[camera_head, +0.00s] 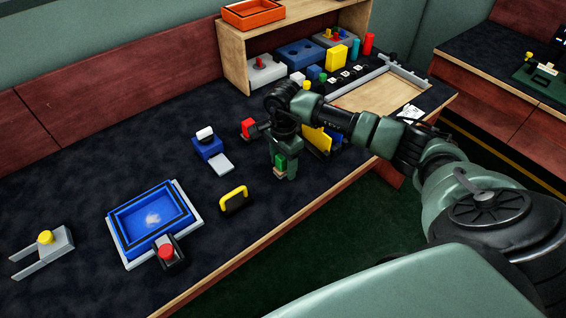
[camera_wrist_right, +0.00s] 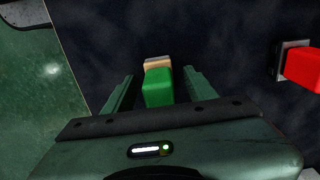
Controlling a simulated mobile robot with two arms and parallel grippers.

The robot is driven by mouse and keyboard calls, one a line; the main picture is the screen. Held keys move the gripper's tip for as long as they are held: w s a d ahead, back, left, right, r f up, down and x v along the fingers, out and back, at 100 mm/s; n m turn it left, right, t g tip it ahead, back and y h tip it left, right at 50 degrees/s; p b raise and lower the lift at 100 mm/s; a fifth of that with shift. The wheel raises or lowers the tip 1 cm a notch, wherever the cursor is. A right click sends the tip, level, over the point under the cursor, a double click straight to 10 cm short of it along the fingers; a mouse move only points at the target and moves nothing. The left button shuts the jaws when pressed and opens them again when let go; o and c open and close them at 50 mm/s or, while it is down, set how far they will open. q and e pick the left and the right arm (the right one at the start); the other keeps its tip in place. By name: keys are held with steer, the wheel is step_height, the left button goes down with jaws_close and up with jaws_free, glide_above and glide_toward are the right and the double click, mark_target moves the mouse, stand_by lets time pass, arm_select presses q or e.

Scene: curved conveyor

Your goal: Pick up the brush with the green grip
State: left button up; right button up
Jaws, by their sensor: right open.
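The brush's green grip (camera_wrist_right: 158,90) shows in the right wrist view, with a tan end part (camera_wrist_right: 157,62) beyond it. It lies between the two fingers of my right gripper (camera_wrist_right: 154,92), with a gap on each side. In the head view the right gripper (camera_head: 285,168) points down over the dark table, and the green grip (camera_head: 281,163) shows at its fingers. The fingers are open and not closed on the grip. The gripper hides part of the brush. My left gripper is in no view.
A red-ended tool (camera_head: 248,127) lies close by, also in the wrist view (camera_wrist_right: 303,68). A yellow handle (camera_head: 235,198) and a blue block (camera_head: 207,147) are to the left. A blue tray (camera_head: 121,232) lies further left. A wooden shelf (camera_head: 234,62) stands behind. The table's front edge is near.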

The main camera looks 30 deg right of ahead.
jaws_close()
stand_by(0.3)
step_height(320, 180, up, 20)
steer(key=b, duration=0.1)
steer(key=shift+b, duration=0.4)
